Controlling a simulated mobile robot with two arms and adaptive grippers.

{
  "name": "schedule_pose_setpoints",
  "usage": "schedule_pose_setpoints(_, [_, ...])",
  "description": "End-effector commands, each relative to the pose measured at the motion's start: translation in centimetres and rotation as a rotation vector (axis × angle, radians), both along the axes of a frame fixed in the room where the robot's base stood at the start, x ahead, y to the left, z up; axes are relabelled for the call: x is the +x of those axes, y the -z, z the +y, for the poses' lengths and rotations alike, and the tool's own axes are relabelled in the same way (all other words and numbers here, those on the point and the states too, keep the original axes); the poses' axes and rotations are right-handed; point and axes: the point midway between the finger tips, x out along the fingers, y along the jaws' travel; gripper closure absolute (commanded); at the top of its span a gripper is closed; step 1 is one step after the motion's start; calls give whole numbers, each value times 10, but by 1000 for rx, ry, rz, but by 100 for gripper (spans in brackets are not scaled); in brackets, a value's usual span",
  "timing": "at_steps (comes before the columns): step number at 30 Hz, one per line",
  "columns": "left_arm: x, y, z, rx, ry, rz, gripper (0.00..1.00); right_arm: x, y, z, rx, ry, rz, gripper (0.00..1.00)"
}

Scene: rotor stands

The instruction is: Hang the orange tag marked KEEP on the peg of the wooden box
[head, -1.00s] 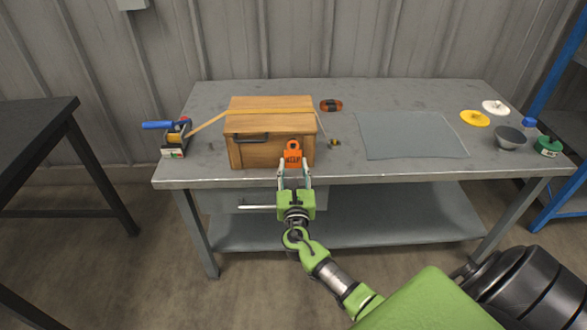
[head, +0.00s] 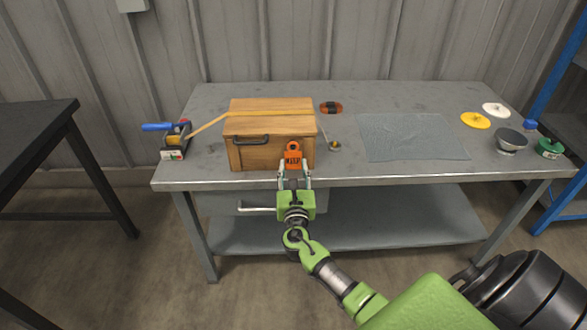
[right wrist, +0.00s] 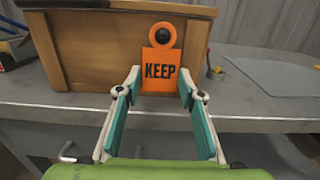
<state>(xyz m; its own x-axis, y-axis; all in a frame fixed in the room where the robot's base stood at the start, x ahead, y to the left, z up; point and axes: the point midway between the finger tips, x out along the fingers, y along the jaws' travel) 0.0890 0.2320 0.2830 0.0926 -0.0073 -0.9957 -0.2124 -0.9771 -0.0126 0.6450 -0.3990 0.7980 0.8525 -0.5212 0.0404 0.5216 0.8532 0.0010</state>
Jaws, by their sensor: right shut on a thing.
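The wooden box (head: 270,152) stands on the grey bench, with a dark handle on its front. The orange tag marked KEEP (right wrist: 160,70) is upright in front of the box's front face, towards its right side. My right gripper (head: 294,178) is shut on the tag's lower part, one finger at each side; it also shows in the right wrist view (right wrist: 160,92). A dark round knob, seemingly the peg (right wrist: 164,36), shows inside the tag's ring. I cannot tell whether the peg passes through the ring. My left gripper is not in view.
A yellow strap (head: 270,114) crosses the box to a blue-handled ratchet (head: 172,139) on the left. A grey mat (head: 410,138), a dark bowl (head: 509,141) and yellow (head: 475,120) and white discs (head: 496,110) lie to the right. The bench's front edge runs below the tag.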

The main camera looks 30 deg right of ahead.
Motion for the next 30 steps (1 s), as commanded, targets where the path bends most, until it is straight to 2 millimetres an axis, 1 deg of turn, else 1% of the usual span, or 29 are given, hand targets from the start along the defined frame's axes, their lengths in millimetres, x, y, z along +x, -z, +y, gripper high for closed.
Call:
schedule_pose_setpoints(6, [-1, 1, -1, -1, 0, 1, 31, 0, 1, 0, 0, 0, 0, 77])
schedule_pose_setpoints(7, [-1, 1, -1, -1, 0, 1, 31, 0, 1, 0, 0, 0, 0, 60])
schedule_pose_setpoints(9, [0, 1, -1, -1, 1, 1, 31, 0, 1, 0, 0, 0, 0, 45])
schedule_pose_setpoints(30, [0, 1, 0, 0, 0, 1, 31, 0, 1, 0, 1, 0, -1, 45])
